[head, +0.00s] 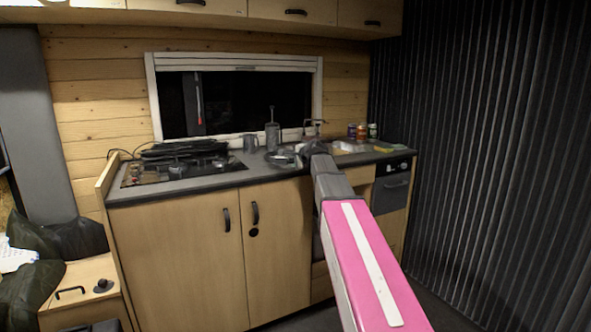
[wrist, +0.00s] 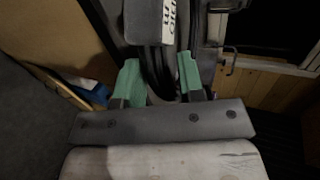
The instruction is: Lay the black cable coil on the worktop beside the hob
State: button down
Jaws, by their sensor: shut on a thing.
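My gripper (wrist: 160,88) has green fingers and is shut on the black cable coil (wrist: 158,70), whose dark strands run up between the fingers in the wrist view. A grey block with pale lettering (wrist: 151,20) lies over the strands. In the head view my arm reaches over the worktop (head: 222,183) near the sink; the fingertips and the held coil are hard to make out there. The hob (head: 150,178) is at the left of the worktop, with a dark flat pile (head: 184,150) at its back.
A metal mug (head: 250,143) and a grey bottle (head: 272,136) stand behind the worktop's middle, and several small tins (head: 361,132) at the right. A tap (head: 313,127) rises by the sink. A strip of worktop right of the hob is clear. A wooden side panel (head: 108,172) edges the left end.

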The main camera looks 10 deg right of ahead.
jog(key=shift+f, duration=1.8)
jog(key=c, duration=0.7)
grip_release()
jog(key=shift+s, duration=0.1)
jog(key=v, duration=1.2)
